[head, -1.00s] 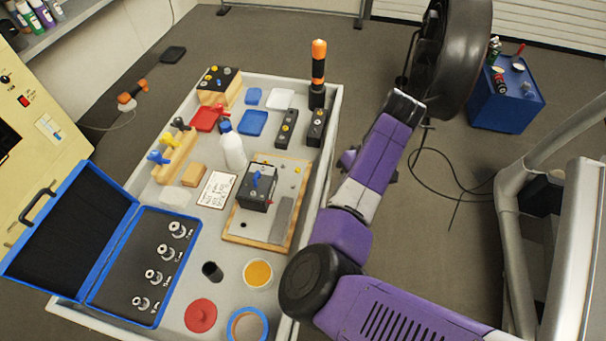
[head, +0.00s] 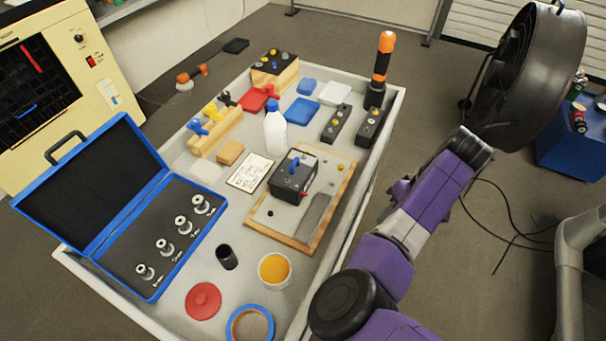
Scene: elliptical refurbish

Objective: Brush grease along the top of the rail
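An open white cup with orange-yellow contents, possibly the grease (head: 275,270), stands near the front of the grey tray table. A red round lid (head: 203,301) lies to its left. A flat grey metal strip (head: 316,219) lies on the wood-edged board; I cannot tell whether it is the rail. An orange-and-black handled tool (head: 383,58) stands upright in a black holder at the far right corner; its working end is hidden, and I cannot make out a brush for certain. My purple arm reaches up along the table's right side; its gripper cannot be made out.
The table (head: 136,308) also holds an open blue case (head: 92,190), a black box (head: 292,178) on the board, a white bottle (head: 275,130) and blue tape (head: 250,325). A large black fan-like drum (head: 530,75) stands beyond my arm. A grey tubular frame (head: 575,265) is at right.

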